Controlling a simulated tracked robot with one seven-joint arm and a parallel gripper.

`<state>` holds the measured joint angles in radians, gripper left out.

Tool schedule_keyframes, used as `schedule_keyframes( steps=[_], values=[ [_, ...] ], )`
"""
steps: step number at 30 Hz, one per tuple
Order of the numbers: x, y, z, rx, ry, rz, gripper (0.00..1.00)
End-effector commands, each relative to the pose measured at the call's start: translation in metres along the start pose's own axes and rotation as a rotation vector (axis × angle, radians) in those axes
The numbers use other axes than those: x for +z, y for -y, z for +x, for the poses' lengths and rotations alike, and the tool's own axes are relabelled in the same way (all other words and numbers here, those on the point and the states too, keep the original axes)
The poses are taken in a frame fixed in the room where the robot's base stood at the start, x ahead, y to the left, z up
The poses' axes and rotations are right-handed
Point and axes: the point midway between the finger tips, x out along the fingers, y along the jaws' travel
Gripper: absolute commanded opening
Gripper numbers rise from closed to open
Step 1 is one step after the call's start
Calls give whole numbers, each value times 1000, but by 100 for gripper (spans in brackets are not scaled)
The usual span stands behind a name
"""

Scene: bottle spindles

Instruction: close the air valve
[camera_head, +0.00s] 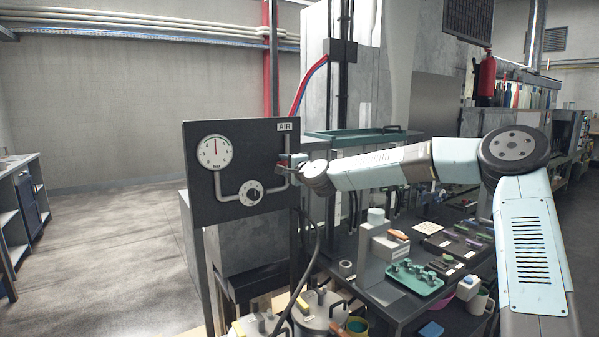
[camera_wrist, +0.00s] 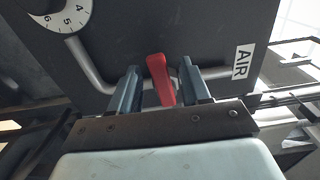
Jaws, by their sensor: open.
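The air valve's red lever (camera_wrist: 160,79) shows in the wrist view on the dark panel, near the AIR label (camera_wrist: 243,61). My gripper (camera_wrist: 160,84) is open, with one finger on each side of the lever. A gap shows on both sides, wider toward the right finger. The lever is nearly in line with the fingers. In the head view my gripper (camera_head: 288,166) is at the right edge of the panel (camera_head: 240,135), just below the AIR label (camera_head: 286,127). The lever is mostly hidden there. Grey pipe joins the valve area to a dial knob (camera_head: 251,193).
A round gauge (camera_head: 215,152) on the panel has its needle pointing up. Red and blue hoses (camera_head: 310,85) run above the panel. A green tray (camera_head: 365,134) is behind my arm. A workbench with a teal tray (camera_head: 415,278) and small parts is below. The floor at left is open.

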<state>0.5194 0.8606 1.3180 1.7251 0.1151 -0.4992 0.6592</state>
Motion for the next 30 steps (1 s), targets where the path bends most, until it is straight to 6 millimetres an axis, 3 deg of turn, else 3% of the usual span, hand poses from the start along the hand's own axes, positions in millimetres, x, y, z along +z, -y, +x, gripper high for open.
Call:
schedule_keyframes(
  steps=[18, 30],
  values=[
    [-3, -2, -94, 1, -4, 0, 47],
    [-3, -2, -113, 1, -3, 1, 47]
  ],
)
